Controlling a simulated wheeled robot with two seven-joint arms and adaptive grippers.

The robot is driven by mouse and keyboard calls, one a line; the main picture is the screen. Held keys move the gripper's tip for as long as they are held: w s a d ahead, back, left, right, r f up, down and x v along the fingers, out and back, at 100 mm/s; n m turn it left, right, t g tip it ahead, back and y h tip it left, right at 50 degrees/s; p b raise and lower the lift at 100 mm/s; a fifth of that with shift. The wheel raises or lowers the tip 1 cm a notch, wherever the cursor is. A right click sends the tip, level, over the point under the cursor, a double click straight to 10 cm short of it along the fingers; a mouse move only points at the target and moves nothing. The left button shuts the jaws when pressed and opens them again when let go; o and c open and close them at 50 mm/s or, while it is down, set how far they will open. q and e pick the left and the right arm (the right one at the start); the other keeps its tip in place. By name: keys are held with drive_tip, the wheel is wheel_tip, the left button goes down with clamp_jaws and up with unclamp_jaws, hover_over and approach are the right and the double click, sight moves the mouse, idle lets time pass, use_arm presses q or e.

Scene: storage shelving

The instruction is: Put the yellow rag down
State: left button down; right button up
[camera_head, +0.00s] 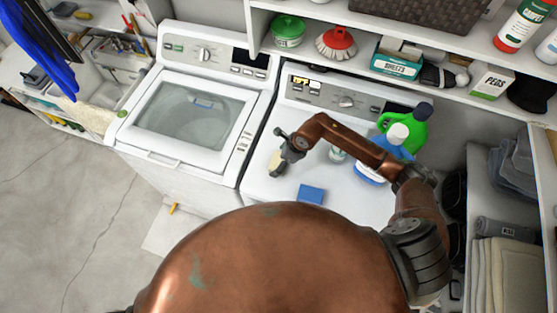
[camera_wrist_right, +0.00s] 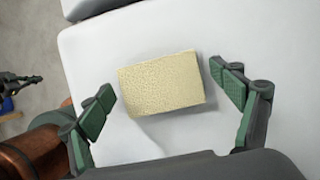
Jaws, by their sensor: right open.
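The yellow rag (camera_wrist_right: 161,85) shows in the right wrist view as a pale yellow, speckled block over a white surface. It shows small in the head view (camera_head: 275,164), above the top of the right-hand white machine (camera_head: 262,192). My right gripper (camera_wrist_right: 168,100) is open, with a green-padded finger on each side of the rag and a visible gap at both sides. In the head view my right gripper (camera_head: 282,146) is at the rag. A dark jointed shape at the wrist view's left edge may be my left gripper (camera_wrist_right: 20,82); its jaws are unclear.
A blue sponge-like block (camera_head: 311,194) lies in front of my right gripper. Blue (camera_head: 370,172) and green (camera_head: 408,128) bottles stand to the right, partly behind my arm. A washer (camera_head: 190,115) is on the left. A loaded shelf (camera_head: 350,65) overhangs the back.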

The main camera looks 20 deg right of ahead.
drive_tip(key=shift+r, duration=0.1)
drive_tip(key=shift+d+r+p, duration=0.1)
drive_tip(key=shift+r+p, duration=0.2)
drive_tip(key=p+v, duration=0.5)
drive_tip(key=v, duration=0.6)
drive_tip(key=shift+r+p, duration=0.2)
drive_tip(key=shift+p, duration=0.15)
drive_tip(key=shift+s, duration=0.1)
idle(0.5)
